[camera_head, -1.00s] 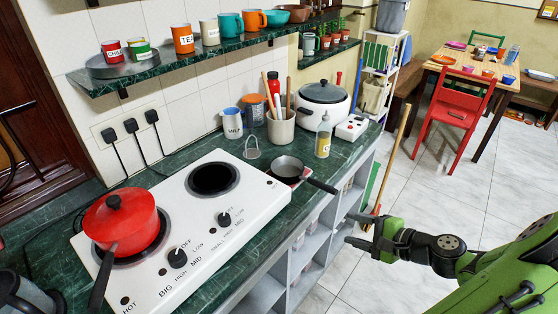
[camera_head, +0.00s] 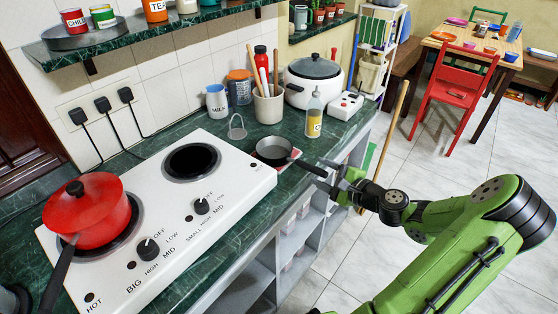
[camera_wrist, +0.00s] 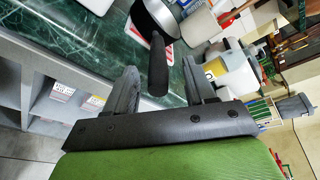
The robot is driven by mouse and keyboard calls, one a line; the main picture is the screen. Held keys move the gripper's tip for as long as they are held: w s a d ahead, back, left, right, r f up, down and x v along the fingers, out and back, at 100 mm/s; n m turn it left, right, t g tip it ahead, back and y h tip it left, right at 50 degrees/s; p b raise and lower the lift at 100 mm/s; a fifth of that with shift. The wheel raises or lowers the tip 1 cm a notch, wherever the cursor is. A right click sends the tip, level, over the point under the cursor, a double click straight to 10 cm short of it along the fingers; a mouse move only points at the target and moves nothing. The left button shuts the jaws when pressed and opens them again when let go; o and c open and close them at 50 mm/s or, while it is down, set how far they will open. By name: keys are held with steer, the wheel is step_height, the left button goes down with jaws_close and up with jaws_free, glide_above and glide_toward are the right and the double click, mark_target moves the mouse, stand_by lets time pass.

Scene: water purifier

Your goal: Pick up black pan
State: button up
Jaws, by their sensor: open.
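The black pan (camera_head: 272,151) sits on the green counter, right of the stove, on a small red and white item. Its handle points right, out over the counter's front edge. In the wrist view the pan (camera_wrist: 155,14) is at the top, and its dark handle (camera_wrist: 157,66) points down between my two fingers. My gripper (camera_head: 341,180) is open at the handle's end in the head view; it also shows in the wrist view (camera_wrist: 158,83). The fingers stand on either side of the handle, with gaps, and nothing is held.
A white stove (camera_head: 165,215) with a red pot (camera_head: 88,212) is at left. A yellow-labelled bottle (camera_head: 314,116) stands close behind the pan handle. A utensil holder (camera_head: 268,105) and white cooker (camera_head: 314,83) stand behind. Open floor (camera_head: 440,170) lies right.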

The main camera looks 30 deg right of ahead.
mark_target(315, 170)
steer(key=x, duration=0.3)
steer(key=shift+w+f, duration=0.15)
steer(key=shift+f, duration=0.05)
jaws_close()
steer(key=shift+r, duration=0.1)
